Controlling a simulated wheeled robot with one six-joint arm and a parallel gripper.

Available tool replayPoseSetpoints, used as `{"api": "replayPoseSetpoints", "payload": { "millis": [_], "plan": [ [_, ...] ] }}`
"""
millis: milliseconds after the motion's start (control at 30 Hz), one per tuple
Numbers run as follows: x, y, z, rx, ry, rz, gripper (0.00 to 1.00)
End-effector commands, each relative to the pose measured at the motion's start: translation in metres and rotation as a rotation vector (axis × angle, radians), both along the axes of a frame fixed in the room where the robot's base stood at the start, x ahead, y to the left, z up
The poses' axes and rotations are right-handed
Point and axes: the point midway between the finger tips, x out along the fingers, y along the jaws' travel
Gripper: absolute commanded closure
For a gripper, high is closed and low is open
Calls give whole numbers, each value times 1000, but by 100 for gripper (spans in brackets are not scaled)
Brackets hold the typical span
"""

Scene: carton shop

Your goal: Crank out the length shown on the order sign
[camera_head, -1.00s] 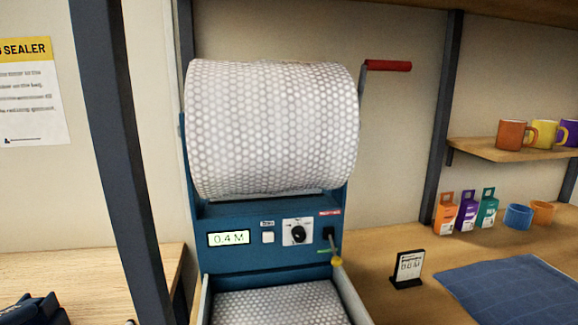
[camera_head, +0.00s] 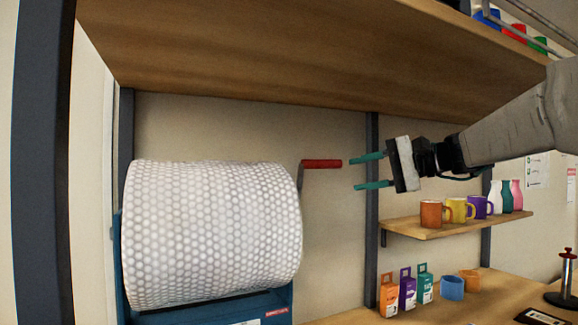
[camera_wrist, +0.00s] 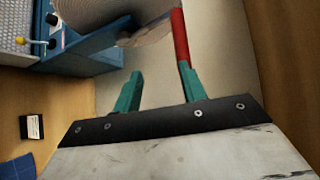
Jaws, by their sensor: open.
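A big white bubble-wrap roll (camera_head: 212,235) sits in the blue machine (camera_head: 262,308). Its crank has a red handle (camera_head: 321,164), pointing right from the roll's right side near the top. My gripper (camera_head: 356,172) is open and empty to the right of the handle, its teal fingers pointing left. The upper finger's tip is close to the handle's end; contact is unclear. In the wrist view, the red handle (camera_wrist: 180,35) lines up with the right finger, not between the fingers. A small black sign (camera_wrist: 32,127) stands on the bench there, unreadable. The length display is out of view.
A wooden shelf (camera_head: 260,60) hangs above the roll and arm. A lower shelf (camera_head: 455,227) with mugs and vases is below my arm. Small cartons (camera_head: 408,290) stand on the bench (camera_head: 490,300). A dark post (camera_head: 371,210) rises behind my gripper.

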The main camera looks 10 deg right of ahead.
Motion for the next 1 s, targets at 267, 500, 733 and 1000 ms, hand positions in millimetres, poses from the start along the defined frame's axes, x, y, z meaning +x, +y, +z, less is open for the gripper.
{"api": "replayPoseSetpoints", "payload": {
  "millis": [267, 500, 733, 1000],
  "plan": [
    [7, 28, 26, 74, -51, 33, 59],
    [28, 63, 21, 71, -50, 34, 59],
    [40, 79, 18, 70, -50, 30, 59],
    [41, 79, 18, 70, -50, 28, 59]
  ]
}}
